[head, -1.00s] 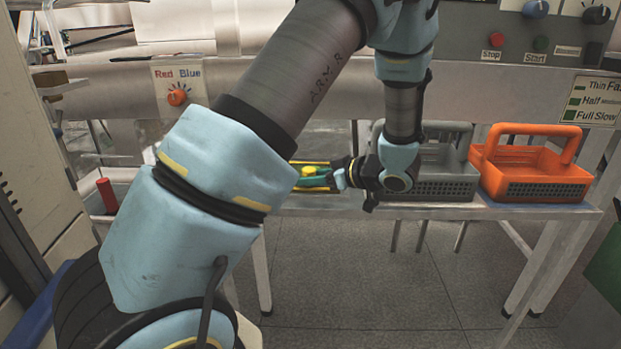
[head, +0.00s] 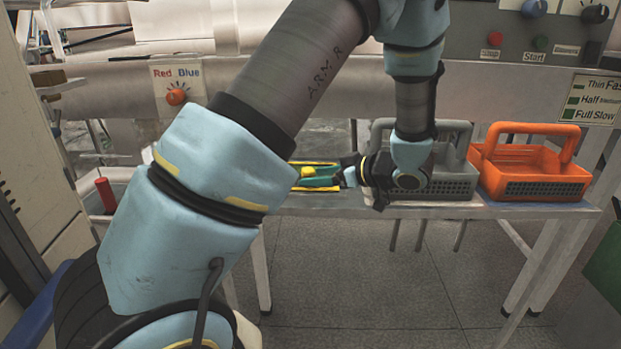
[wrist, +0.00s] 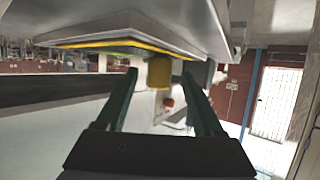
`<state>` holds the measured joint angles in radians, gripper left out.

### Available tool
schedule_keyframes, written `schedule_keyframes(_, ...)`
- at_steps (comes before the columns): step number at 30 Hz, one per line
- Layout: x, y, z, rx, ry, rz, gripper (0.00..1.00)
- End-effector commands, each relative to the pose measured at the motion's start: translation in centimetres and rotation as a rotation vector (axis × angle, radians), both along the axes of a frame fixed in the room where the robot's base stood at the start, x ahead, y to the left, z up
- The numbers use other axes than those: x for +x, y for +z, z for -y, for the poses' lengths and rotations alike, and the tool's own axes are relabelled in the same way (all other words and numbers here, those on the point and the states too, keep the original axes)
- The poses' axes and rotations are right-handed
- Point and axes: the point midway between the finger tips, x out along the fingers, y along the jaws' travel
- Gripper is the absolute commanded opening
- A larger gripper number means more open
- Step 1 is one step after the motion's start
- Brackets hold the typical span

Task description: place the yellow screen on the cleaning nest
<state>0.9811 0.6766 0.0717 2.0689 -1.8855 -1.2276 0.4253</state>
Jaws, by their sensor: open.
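The yellow screen (head: 316,163) shows at the shelf's left part, beside the grey basket, with my green fingers in front of it. In the wrist view a yellow edge (wrist: 105,43) runs under a grey plate, and a short yellow knob (wrist: 159,73) appears between my fingertips. My gripper (head: 308,177) points left and is open. In the wrist view my gripper (wrist: 160,80) has its two green fingers apart, with a visible gap on both sides of the knob. I cannot make out the cleaning nest clearly or how the screen rests on it.
A grey basket (head: 455,187) stands behind my wrist. An orange basket (head: 535,185) stands to its right on the shelf. A red-handled item (head: 106,195) is at the far left. A Red/Blue knob panel (head: 177,93) is above. The floor below the shelf is open.

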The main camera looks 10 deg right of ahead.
Motion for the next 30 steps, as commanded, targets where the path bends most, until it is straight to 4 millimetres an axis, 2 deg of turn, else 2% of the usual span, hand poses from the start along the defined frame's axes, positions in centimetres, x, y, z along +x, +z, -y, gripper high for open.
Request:
schedule_keyframes(6,-3.0,1.8,3.3,-0.004,-0.003,0.003,0.69)
schedule_keyframes(15,-5.7,3.4,5.9,-0.001,-0.001,0.001,0.69)
schedule_keyframes(26,-6.0,3.6,6.1,0.0,0.0,0.0,0.69)
schedule_keyframes(30,-4.8,4.0,5.9,-0.026,-0.023,0.008,0.69)
